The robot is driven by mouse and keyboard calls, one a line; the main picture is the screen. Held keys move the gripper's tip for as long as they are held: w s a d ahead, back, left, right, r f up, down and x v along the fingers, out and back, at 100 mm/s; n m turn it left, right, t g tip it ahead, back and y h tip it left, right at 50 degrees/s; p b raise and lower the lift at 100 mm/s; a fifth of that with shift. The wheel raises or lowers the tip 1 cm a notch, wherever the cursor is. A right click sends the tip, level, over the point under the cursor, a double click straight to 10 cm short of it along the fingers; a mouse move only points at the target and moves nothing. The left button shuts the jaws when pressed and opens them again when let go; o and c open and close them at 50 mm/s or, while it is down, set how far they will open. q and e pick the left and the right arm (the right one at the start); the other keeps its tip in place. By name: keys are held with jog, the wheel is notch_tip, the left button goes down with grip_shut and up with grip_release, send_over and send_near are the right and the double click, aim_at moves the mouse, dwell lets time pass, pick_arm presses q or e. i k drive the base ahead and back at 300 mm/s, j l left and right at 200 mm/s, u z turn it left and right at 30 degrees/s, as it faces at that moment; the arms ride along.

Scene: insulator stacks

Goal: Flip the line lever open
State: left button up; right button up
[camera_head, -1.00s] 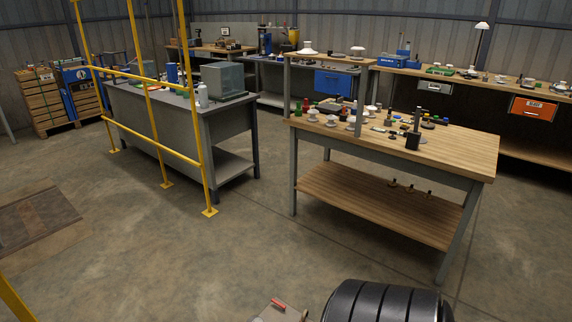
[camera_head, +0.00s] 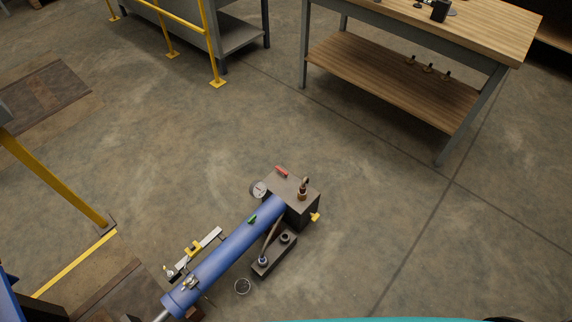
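A blue cylinder (camera_head: 231,252) lies at a slant low in the view, with a dark block (camera_head: 303,208) at its upper right end. A small red lever (camera_head: 282,172) lies on top of the block's far edge. A yellow handle (camera_head: 315,217) sticks out at the block's right side. A small green piece (camera_head: 252,219) sits on the cylinder. A round gauge (camera_head: 259,189) is at the block's left. I cannot tell which of the coloured handles is the line lever. Neither of my grippers is in view.
A yellow rail post (camera_head: 55,179) stands at the left by a brown platform (camera_head: 110,295). A wooden-topped workbench (camera_head: 500,38) with a lower shelf (camera_head: 400,78) stands at the upper right. Concrete floor (camera_head: 400,220) is clear between. A teal edge (camera_head: 400,319) shows at the bottom.

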aim_at(276, 167)
jog(key=i+l+u, duration=0.2)
jog(key=u, duration=0.25)
jog(key=i+l+u, duration=0.15)
jog(key=l+u, duration=0.2)
jog(key=u, duration=0.15)
jog(key=i+l, duration=0.15)
jog(key=l, duration=0.2)
jog(key=i+l+u, duration=0.1)
jog(key=l, duration=0.25)
jog(key=i+l, duration=0.15)
jog(key=l, duration=0.25)
jog(key=i+l+u, duration=0.1)
jog(key=l, duration=0.25)
